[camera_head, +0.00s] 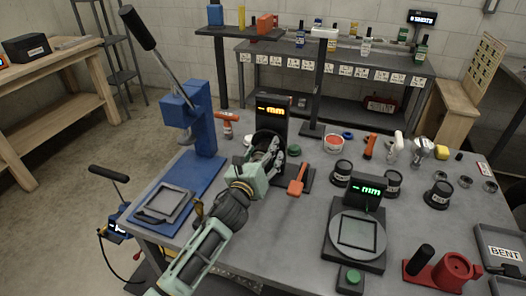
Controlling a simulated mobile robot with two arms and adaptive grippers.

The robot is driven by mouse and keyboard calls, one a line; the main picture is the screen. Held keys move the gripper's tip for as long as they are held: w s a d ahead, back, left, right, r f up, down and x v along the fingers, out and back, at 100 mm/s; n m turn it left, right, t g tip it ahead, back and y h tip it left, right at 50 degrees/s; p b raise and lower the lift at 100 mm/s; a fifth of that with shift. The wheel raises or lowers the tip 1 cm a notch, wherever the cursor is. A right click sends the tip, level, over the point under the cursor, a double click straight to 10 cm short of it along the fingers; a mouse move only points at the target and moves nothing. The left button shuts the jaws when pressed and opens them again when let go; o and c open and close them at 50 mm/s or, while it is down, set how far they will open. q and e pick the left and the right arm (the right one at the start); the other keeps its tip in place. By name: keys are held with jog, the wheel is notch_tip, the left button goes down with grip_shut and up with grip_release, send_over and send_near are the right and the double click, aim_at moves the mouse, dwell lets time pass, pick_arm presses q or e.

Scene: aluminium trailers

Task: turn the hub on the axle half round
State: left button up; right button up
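My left arm comes in from the bottom, left of centre. Its pale green and black gripper (272,150) is at a black upright gauge stand (272,112) with a lit orange "mm" display. The gripper covers the lower front of this stand. A grey rounded part shows among the fingers, but I cannot tell whether it is the hub or part of the gripper. The hub and axle cannot be made out clearly, and the fingers' opening and contact are unclear. My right gripper is not in view.
A blue lever press (203,125) stands left of the gripper. An orange paddle-shaped tool (297,180) lies close on its right. A second gauge (357,236) with a green display, several black round pieces and a red device (445,272) stand further right on the grey bench (290,235).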

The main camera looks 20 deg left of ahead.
pick_arm(q)
jog(key=c, duration=1.1)
jog(key=shift+c, duration=0.2)
jog(key=shift+n, duration=0.3)
